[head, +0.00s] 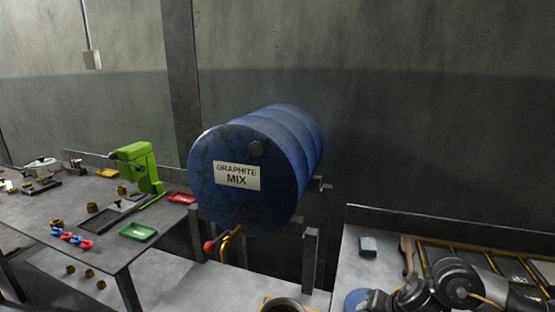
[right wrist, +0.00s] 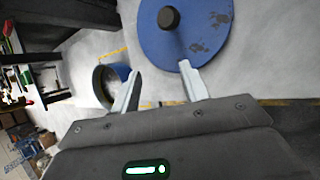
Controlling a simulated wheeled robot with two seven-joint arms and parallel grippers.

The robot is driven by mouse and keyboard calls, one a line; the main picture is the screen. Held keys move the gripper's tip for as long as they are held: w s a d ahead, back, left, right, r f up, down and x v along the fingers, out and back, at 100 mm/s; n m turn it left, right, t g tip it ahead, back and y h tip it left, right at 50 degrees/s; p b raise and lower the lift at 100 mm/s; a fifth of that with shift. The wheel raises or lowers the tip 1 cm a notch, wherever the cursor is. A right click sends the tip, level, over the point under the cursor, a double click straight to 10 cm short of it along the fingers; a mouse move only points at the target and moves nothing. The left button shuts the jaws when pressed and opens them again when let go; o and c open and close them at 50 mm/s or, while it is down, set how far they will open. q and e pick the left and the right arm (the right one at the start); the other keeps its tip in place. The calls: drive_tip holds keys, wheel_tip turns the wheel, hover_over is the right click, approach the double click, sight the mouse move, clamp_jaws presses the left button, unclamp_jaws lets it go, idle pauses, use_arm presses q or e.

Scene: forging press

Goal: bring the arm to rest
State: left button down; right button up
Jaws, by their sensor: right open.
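My right arm (head: 440,288) comes in at the lower right of the head view, over the right bench. Its gripper cannot be made out clearly there. In the right wrist view my right gripper (right wrist: 161,68) is open, with two pale fingers apart and nothing between them. A blue round lid (right wrist: 195,28) with a black knob lies beyond the fingertips. The lid's edge also shows at the bottom of the head view (head: 356,299). My left gripper is not in view.
A blue drum (head: 240,170) labelled GRAPHITE MIX lies on a stand in the middle. An open round container (head: 284,304) stands below its tap. The right bench (head: 365,275) holds a grey block (head: 368,247). A left table (head: 60,205) carries a green press (head: 140,165) and small parts.

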drive_tip(key=s+a+f+m+t+y, duration=0.1)
drive_tip(key=s+a+m+y, duration=0.1)
drive_tip(key=s+a+m, duration=0.4)
drive_tip(key=s+a+f+m+t+y, duration=0.1)
drive_tip(key=s+a+f+m, duration=0.15)
drive_tip(key=a+m, duration=0.45)
drive_tip(key=s+d+f+m+g+h, duration=0.25)
drive_tip(key=s+d+m, duration=0.2)
drive_tip(key=s, duration=0.35)
drive_tip(key=s+d+f+m+g+h, duration=0.1)
drive_tip(key=s+d+f+m, duration=0.25)
drive_tip(key=s+m, duration=0.3)
drive_tip(key=s+d+f+m+g+h, duration=0.2)
drive_tip(key=s+d+m, duration=0.3)
drive_tip(key=s, duration=0.3)
wheel_tip(320, 180, down, 25)
drive_tip(key=s, duration=0.1)
drive_tip(key=s+d+f+g, duration=0.2)
drive_tip(key=s+f, duration=1.5)
drive_tip(key=shift+d, duration=0.4)
